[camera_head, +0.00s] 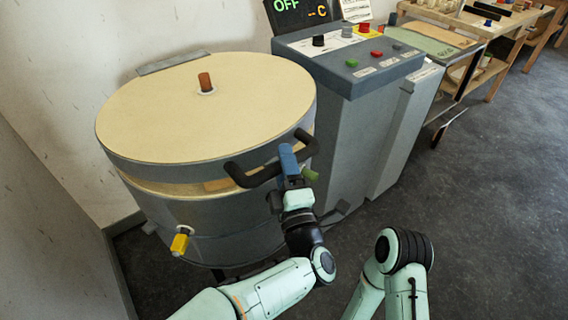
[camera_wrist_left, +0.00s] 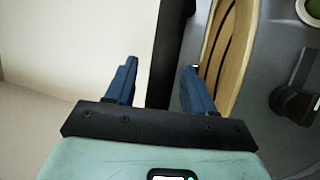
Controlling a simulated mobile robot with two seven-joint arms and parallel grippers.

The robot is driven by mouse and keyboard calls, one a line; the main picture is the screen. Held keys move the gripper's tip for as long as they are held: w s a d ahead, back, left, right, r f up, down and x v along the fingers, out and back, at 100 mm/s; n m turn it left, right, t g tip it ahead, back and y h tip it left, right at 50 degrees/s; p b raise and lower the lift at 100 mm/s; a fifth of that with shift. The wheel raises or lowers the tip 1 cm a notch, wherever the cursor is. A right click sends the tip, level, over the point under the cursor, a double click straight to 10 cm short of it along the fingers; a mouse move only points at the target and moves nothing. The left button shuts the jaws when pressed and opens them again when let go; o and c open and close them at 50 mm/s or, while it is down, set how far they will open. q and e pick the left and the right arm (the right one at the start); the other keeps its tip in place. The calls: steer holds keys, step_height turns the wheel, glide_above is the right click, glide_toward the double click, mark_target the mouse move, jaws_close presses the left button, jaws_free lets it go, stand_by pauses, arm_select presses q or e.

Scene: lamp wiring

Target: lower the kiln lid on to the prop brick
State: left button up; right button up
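The kiln lid (camera_head: 150,110), a wide cream disc with a grey rim, lies almost level over the grey kiln body (camera_head: 240,235). A narrow gap shows between them at the front. A tan block, apparently the prop brick (camera_head: 217,185), shows in that gap, partly hidden by the lid and handle. A black bar handle (camera_head: 243,179) juts from the lid's front right. My left gripper (camera_head: 289,158) is at this handle. In the left wrist view its blue fingers (camera_wrist_left: 158,80) stand apart on either side of the black bar (camera_wrist_left: 172,45), with space beside the left finger. My right gripper is out of view.
A grey control cabinet (camera_head: 345,125) with knobs and a display reading OFF (camera_head: 300,10) stands close right of the kiln. A yellow-tipped plug (camera_head: 180,243) sticks out of the kiln's front. Wooden benches (camera_head: 490,20) stand beyond. The floor (camera_head: 480,220) at right is clear.

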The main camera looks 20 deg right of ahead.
arm_select(q)
steer(key=v, duration=1.3)
steer(key=shift+s, duration=0.2)
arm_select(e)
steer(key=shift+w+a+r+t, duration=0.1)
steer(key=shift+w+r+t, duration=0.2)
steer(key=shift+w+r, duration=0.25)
